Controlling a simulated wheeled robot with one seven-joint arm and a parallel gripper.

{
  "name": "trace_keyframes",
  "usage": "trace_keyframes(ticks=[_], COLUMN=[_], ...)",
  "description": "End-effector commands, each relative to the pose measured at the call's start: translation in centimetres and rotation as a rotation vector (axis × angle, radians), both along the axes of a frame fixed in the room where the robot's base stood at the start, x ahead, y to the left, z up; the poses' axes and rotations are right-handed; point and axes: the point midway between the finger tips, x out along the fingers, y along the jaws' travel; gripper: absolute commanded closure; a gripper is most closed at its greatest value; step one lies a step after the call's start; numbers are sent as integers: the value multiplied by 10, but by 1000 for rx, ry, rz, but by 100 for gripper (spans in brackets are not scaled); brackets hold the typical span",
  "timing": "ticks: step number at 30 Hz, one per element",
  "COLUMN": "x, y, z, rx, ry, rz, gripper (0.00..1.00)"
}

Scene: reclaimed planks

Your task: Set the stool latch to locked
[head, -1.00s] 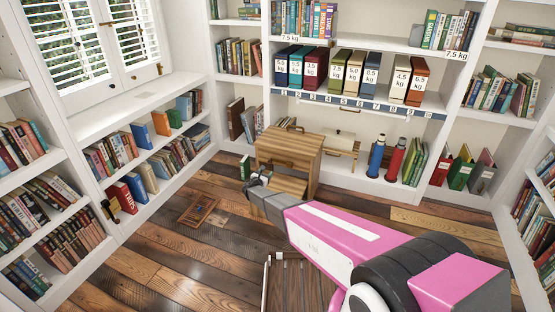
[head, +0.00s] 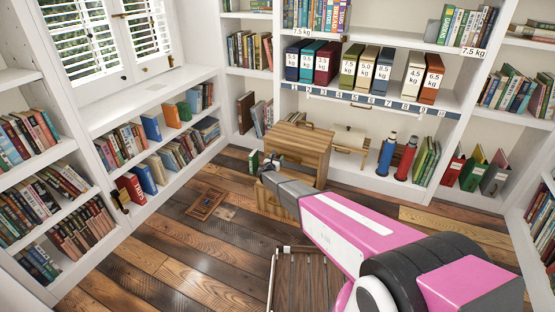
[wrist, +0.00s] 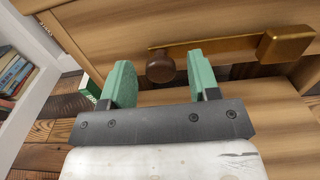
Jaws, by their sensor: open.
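The wooden step stool (head: 313,146) stands on the floor in front of the back shelves. In the wrist view its latch is a brass bar (wrist: 215,46) lying nearly level, with a dark round knob (wrist: 160,66) at its left end and a brass block at its right. My gripper (head: 270,164) is at the stool's front. In the wrist view my gripper (wrist: 161,76) is open, with its green fingers on either side of the knob in the picture. I cannot tell whether they touch it. No lock mark is readable.
A green book (head: 254,160) stands on the floor just left of the stool. A brown framed panel (head: 206,203) lies on the plank floor. Blue (head: 386,155) and red (head: 405,159) cylinders stand to the right. White bookshelves line the walls. Floor to the left is open.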

Motion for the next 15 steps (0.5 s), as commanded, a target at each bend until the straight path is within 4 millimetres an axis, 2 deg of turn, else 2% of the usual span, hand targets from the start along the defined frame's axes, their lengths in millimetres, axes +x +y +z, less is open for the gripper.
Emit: trace_keyframes(ticks=[3, 10, 15], x=[6, 6, 6], y=[-2, -2, -2], z=[0, 0, 0], rx=[0, 0, 0], ry=[0, 0, 0], rz=[0, 0, 0], gripper=[44, 44, 100])
